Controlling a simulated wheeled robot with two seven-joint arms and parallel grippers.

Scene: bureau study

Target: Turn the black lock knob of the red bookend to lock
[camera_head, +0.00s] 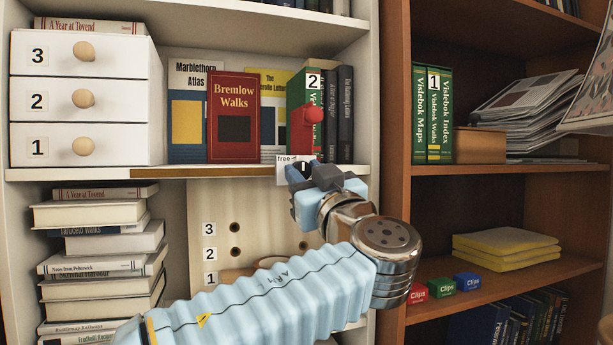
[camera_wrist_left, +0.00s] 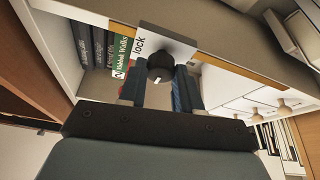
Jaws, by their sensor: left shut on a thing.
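The red bookend (camera_head: 307,128) stands on the upper shelf of the white bookcase, in front of the green book marked 2. Below it a white plate (camera_head: 284,162) hangs at the shelf edge with the word "free" at its left. In the left wrist view the plate (camera_wrist_left: 176,44) shows the word "lock". The black lock knob (camera_wrist_left: 160,66) sits at this plate, with a white mark on its near side. My left gripper (camera_head: 312,176) is shut on the knob, one finger on each side; it also shows in the left wrist view (camera_wrist_left: 159,90). My right gripper is out of view.
A white drawer unit (camera_head: 118,145) stands at the left of the shelf. A red book (camera_head: 233,145) stands beside the bookend. Below are a pegboard (camera_head: 262,215) and a book stack (camera_head: 100,214). A brown bookcase (camera_head: 396,60) stands at the right.

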